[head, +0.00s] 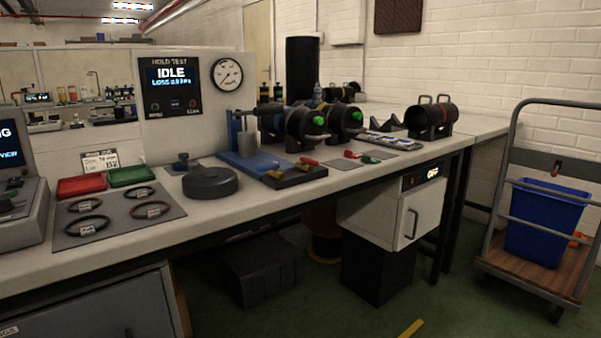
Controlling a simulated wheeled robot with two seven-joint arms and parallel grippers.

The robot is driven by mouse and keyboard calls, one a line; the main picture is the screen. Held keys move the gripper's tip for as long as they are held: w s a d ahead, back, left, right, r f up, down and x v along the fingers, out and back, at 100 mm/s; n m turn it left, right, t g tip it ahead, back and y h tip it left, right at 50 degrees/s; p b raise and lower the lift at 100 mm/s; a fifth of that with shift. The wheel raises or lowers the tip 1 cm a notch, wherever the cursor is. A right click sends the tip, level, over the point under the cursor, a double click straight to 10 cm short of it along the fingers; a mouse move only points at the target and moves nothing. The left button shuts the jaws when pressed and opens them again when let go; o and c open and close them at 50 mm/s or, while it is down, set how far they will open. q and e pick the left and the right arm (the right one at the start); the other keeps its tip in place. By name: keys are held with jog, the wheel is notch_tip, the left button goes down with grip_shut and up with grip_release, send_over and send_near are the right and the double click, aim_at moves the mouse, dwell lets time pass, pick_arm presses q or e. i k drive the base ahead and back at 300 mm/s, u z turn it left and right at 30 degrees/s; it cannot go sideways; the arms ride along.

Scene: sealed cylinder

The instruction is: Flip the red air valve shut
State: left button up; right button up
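A small red lever (307,162) sits on a low dark block (300,176) at the front edge of the bench, in front of the black cylinder fixture. A second small reddish part (275,174) shows at the block's left end. Another small red part (352,154) lies farther right, next to a green one (371,160). Which of these is the air valve, and how its lever is turned, is too small to tell for sure. A black cylinder (300,124) with a green end knob (318,120) lies behind the block. Neither of my grippers is in view.
The hold test panel (170,87) reads IDLE, beside a round gauge (227,74). A dark round disc (210,182), a mat with several rings (118,214), and red (81,187) and green trays (130,176) stand left. A trolley with a blue bin (545,222) stands right.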

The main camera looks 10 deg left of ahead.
aim_at(309, 160)
jog(key=k, duration=0.7)
jog(key=z, duration=0.4)
jog(key=i, duration=0.4)
jog(key=z, duration=0.95)
jog(key=i, duration=0.8)
jog(key=u, duration=0.5)
jog(key=i, duration=0.65)
jog(key=u, duration=0.7)
